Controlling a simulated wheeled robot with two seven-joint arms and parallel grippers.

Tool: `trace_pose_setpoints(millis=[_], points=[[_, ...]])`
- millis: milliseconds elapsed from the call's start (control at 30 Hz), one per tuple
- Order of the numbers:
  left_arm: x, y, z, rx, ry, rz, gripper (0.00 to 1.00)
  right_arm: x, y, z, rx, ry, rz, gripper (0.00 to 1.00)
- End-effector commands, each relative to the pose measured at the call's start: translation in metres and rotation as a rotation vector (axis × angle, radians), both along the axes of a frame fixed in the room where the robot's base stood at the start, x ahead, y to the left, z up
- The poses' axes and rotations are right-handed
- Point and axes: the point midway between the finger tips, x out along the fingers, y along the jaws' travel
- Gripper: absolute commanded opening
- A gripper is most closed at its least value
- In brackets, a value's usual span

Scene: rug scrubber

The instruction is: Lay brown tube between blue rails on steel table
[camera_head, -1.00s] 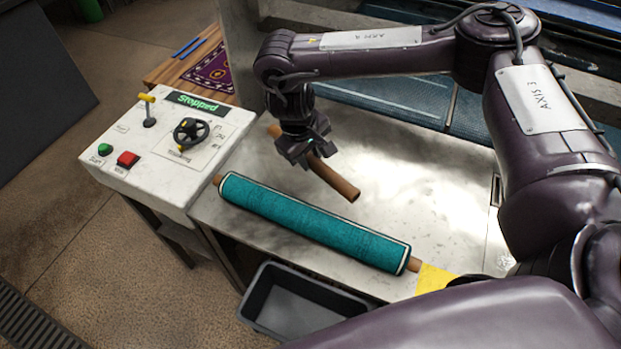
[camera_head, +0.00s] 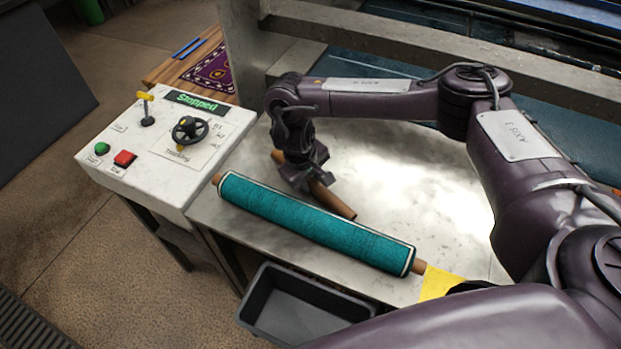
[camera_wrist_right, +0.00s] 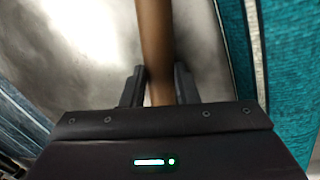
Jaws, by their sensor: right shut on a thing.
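My right gripper (camera_head: 308,182) is shut on the middle of the brown tube (camera_head: 341,208), over the steel table (camera_head: 410,165). The tube slants from upper left to lower right, close behind a teal roll; I cannot tell whether it touches the table. In the right wrist view the tube (camera_wrist_right: 154,45) stands between the two fingers (camera_wrist_right: 160,88) and runs away from them. Two thin blue strips, perhaps the blue rails (camera_head: 184,49), lie side by side on a wooden surface at the upper left. My left gripper is not in view.
The teal rolled rug (camera_head: 310,222) lies along the table's front edge. A white control box (camera_head: 165,145) with a "Stopped" display stands left. A grey bin (camera_head: 300,305) sits below in front. A patterned purple rug (camera_head: 212,72) lies beside the blue strips. Bare table lies right of my gripper.

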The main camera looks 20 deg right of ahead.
Motion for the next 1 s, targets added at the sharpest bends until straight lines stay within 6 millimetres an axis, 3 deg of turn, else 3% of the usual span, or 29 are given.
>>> trace_pose_setpoints(millis=[33,67,200,567,1000], points=[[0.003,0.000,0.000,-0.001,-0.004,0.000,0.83,0.000,0.000,-0.002,0.001,0.001,0.000,0.04],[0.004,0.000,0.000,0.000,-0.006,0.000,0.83,0.000,0.000,-0.002,0.000,0.000,0.000,0.30],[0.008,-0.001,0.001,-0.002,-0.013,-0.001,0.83,0.000,0.000,-0.002,0.000,0.000,0.000,0.48],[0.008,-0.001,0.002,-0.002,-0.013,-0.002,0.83,0.000,0.000,0.004,0.000,-0.002,0.001,0.49],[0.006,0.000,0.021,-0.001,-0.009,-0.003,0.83,-0.005,0.018,0.084,-0.002,-0.006,0.005,0.49]])
